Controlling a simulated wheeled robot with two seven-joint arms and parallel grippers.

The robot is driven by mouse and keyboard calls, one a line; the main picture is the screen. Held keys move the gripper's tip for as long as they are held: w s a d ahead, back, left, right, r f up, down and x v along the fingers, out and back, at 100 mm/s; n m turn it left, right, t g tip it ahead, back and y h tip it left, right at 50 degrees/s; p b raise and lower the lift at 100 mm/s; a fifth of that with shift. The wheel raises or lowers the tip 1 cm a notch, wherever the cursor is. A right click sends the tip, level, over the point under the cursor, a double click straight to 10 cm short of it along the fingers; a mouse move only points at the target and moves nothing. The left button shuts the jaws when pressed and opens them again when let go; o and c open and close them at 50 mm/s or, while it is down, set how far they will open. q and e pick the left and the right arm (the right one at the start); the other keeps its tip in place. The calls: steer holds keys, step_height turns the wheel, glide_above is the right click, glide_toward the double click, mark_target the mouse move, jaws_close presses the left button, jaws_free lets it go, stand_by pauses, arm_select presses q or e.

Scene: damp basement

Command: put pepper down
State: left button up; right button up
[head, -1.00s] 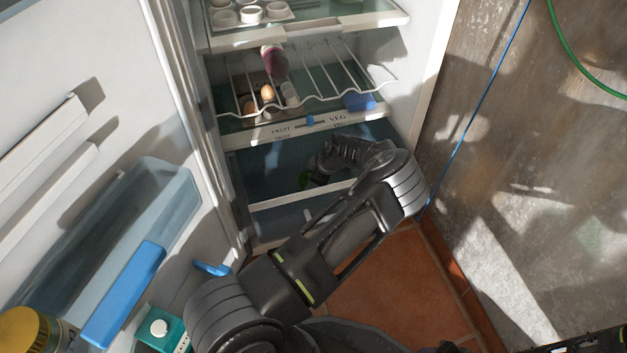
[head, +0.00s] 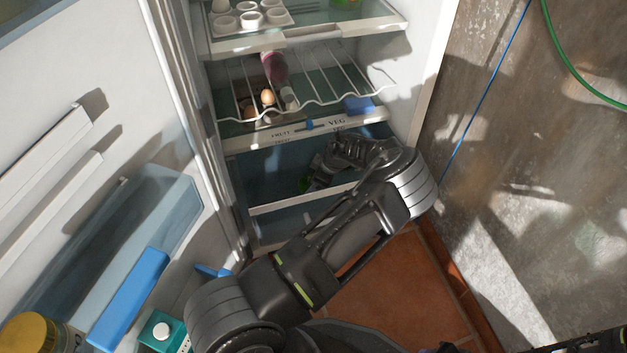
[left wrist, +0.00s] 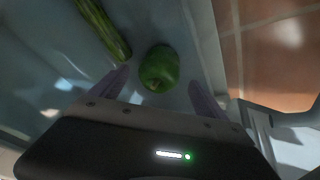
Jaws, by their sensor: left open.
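A green pepper (left wrist: 159,68) lies on the floor of the fridge's lower drawer. In the left wrist view it sits between and just beyond the spread fingers of my left gripper (left wrist: 160,88). The gripper is open, and no finger is seen pressing on the pepper. In the head view my left gripper (head: 316,178) reaches into the drawer (head: 262,168), and a bit of green (head: 304,184) shows beside it. My right gripper is not clearly in view.
A long green vegetable, like a cucumber (left wrist: 104,28), lies left of the pepper. Above the drawer are a wire rack (head: 335,85) with eggs and a bottle. The open fridge door (head: 60,130) stands left, a stained wall (head: 540,170) right.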

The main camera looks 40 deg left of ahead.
arm_select(q)
steer(key=p+v, duration=0.2)
steer(key=v, duration=0.6)
steer(key=shift+d+r+p, duration=0.15)
steer(key=shift+r+p, duration=0.15)
stand_by(0.3)
